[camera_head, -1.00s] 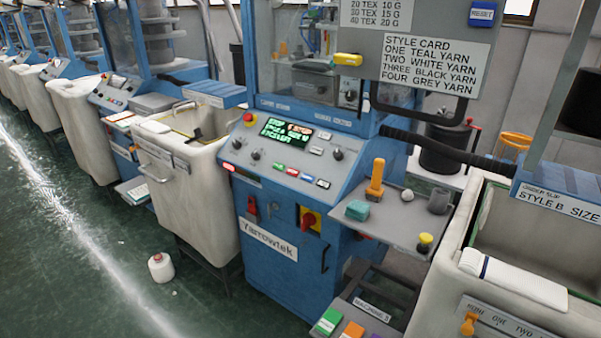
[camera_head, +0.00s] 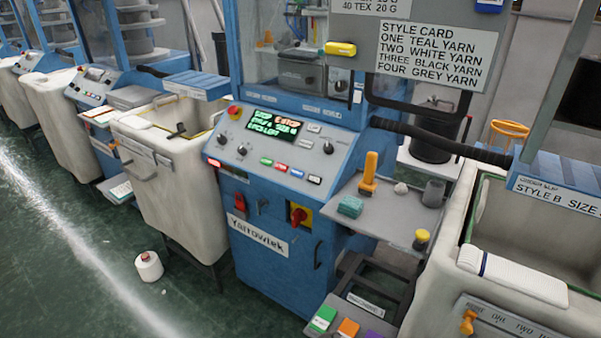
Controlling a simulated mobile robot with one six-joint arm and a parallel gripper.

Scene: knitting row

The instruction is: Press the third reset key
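The control panel (camera_head: 237,152) of the blue Yarrowtek machine is at the middle of the head view. The display includes the words "E STOP"; the rest is hard to read. A red lit piece (camera_head: 214,163) sits at the panel's lower left corner. My gripper is not in view.
A grey side shelf (camera_head: 385,218) holds a teal block (camera_head: 350,207), an orange-handled tool (camera_head: 369,172) and a cup (camera_head: 433,192). White bins (camera_head: 190,205) stand left of the machine. A yarn cone (camera_head: 148,266) stands on the green floor, where there is free room.

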